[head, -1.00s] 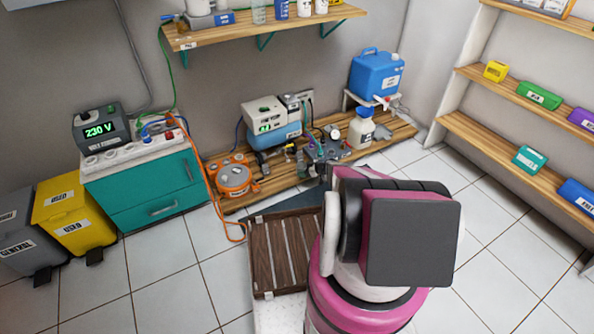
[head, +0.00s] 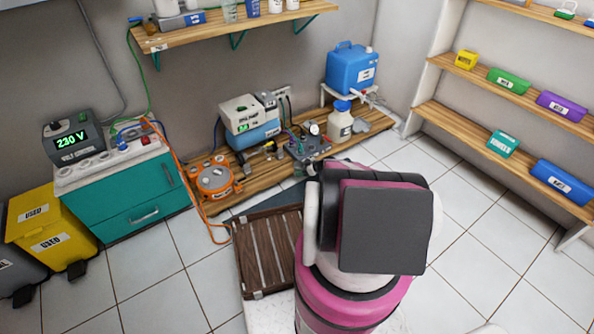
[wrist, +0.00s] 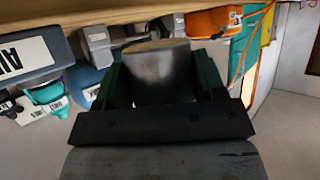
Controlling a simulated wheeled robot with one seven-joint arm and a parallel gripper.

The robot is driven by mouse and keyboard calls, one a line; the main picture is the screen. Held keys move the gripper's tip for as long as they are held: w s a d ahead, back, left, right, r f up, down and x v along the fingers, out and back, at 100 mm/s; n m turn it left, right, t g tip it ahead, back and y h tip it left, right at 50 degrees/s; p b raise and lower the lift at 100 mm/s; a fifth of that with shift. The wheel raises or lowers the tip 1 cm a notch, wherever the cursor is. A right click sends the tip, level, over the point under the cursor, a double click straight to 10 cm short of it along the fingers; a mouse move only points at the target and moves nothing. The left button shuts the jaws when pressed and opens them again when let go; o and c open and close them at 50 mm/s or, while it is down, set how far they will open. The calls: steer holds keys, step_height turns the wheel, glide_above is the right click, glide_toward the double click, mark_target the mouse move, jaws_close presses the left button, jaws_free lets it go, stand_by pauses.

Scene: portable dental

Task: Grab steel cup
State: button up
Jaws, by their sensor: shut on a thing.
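A grey steel cup (wrist: 158,78) shows in the wrist view, between the two dark green fingers of my gripper (wrist: 160,90). The fingers touch it on its left and right sides, and the gripper is shut on it. The cup's lower part is hidden behind the dark gripper body. In the head view my arm hides the gripper and the cup.
A low wooden bench (head: 248,178) holds an orange device (head: 214,178), a blue jug (head: 350,68) and other equipment. A brown slatted mat (head: 268,250) lies on the floor. A teal cabinet (head: 135,195) stands left. Tiled floor is clear on the right.

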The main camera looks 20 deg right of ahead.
steer(key=shift+s+d, duration=0.15)
steer(key=shift+d, duration=0.15)
steer(key=shift+d, duration=0.1)
stand_by(1.4)
